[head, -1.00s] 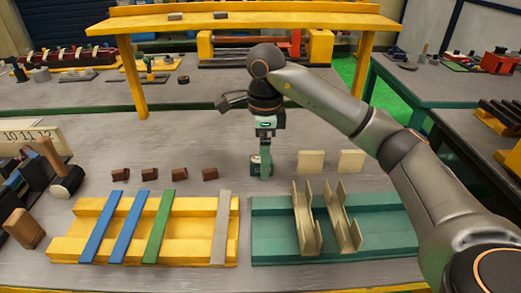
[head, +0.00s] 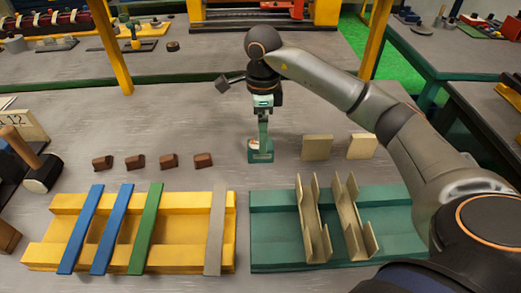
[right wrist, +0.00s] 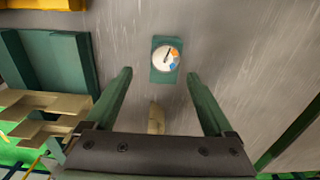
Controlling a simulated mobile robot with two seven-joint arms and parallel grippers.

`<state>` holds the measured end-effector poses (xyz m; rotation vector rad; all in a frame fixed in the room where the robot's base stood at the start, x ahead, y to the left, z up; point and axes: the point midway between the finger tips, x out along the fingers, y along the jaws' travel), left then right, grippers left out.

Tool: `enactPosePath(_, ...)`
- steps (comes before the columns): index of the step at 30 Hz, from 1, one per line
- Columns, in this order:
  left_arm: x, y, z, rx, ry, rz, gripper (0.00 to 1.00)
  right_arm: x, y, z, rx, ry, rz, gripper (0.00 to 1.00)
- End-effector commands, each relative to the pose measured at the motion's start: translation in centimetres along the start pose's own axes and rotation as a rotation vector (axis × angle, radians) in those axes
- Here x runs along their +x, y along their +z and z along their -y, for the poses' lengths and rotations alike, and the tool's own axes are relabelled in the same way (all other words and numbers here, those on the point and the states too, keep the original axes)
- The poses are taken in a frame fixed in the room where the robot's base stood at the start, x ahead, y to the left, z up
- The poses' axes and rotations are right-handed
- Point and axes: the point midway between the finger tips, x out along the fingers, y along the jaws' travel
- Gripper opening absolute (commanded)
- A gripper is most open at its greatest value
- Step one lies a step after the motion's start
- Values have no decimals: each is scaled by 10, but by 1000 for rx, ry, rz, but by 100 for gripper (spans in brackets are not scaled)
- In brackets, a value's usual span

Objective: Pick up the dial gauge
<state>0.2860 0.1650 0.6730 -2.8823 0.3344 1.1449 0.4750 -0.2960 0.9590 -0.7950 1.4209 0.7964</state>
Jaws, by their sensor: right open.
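The dial gauge (head: 260,153) is a small green block with a round white face, standing on the grey bench behind the two trays. In the right wrist view the dial gauge (right wrist: 166,58) shows its white face with orange and blue marks, beyond the fingertips and roughly between their lines. My right gripper (head: 263,138) points down at the gauge. The right wrist view shows its two green fingers (right wrist: 159,76) wide apart with nothing between them. Whether a finger touches the gauge cannot be told. My left gripper is not in view.
Two beige blocks (head: 317,147) stand right of the gauge. Several brown blocks (head: 136,162) lie to its left. In front are a yellow tray (head: 70,257) with coloured strips and a green tray (head: 275,255) with beige channels. A mallet (head: 40,172) lies far left.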

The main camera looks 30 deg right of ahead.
Motion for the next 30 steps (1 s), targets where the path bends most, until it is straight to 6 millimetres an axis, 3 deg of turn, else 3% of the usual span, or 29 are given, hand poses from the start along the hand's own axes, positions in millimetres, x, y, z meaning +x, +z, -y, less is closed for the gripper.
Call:
enactPosePath(7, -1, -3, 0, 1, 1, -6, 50, 20, 1, 1, 1, 2, -1, 88)
enactPosePath(15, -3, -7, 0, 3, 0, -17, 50, 58, 4, 6, 1, 1, -1, 88)
enactPosePath(24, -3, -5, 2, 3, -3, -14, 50, 63, 4, 6, 0, -1, 0, 88)
enactPosePath(30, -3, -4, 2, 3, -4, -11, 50, 63, 4, 6, 0, -1, 0, 66)
